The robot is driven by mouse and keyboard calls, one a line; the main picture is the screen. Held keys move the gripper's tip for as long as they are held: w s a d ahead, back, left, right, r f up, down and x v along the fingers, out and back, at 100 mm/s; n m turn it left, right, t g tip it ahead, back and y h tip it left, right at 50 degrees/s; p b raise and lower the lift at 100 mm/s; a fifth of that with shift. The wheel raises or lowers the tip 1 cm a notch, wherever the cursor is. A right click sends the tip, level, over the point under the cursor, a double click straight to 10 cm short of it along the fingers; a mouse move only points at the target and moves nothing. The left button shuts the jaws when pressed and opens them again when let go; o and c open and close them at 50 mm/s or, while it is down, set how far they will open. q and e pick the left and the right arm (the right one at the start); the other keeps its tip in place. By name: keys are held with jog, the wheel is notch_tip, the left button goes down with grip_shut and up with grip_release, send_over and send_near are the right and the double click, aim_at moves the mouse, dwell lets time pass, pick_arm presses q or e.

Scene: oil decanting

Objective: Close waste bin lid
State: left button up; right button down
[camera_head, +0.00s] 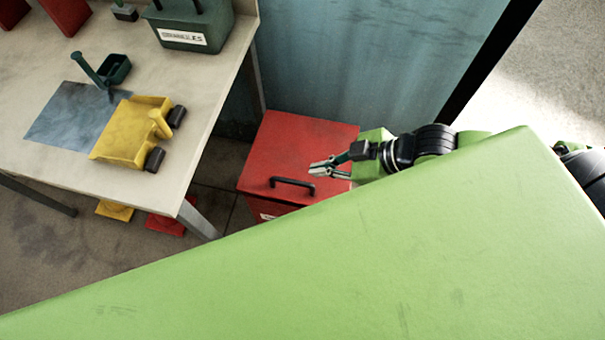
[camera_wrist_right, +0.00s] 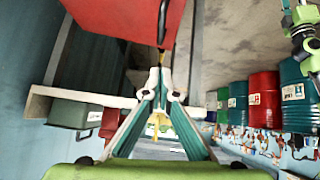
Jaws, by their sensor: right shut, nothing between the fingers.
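The red waste bin (camera_head: 292,140) stands on the floor beside the table in the head view. Its lid looks flat and down on the box, with a black bar handle (camera_head: 292,182) near the front edge. A red face with a black handle also fills the top of the right wrist view (camera_wrist_right: 120,15). My right gripper (camera_head: 318,168) is over the right part of the lid, near the handle. Its fingers are shut and empty; whether they touch the lid I cannot tell. In the wrist view an arm, apparently my left, shows at the top right, its jaws unclear.
The table (camera_head: 60,165) at left holds a yellow toy-like truck (camera_head: 130,130), a dark green box (camera_head: 190,28) and a small green scoop (camera_head: 115,70). A blue wall panel (camera_head: 350,60) stands behind the bin. Several drums, including a red one (camera_wrist_right: 264,100), show in the wrist view.

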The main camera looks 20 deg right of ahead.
send_over(290, 180)
jog(key=s+d, duration=0.2)
notch_tip(290, 180, down, 5)
jog(key=shift+a+f, duration=0.1)
jog(key=f, duration=0.2)
jog(key=shift+d+f, duration=0.25)
jog(key=shift+f, duration=0.6)
pick_arm(q)
jog(key=shift+w+d+r, duration=0.1)
jog(key=shift+w+d, duration=0.15)
jog(key=shift+w, duration=0.2)
jog(key=shift+w+d, duration=0.2)
jog(key=shift+w, duration=0.25)
pick_arm(e)
jog(key=shift+f, duration=0.1)
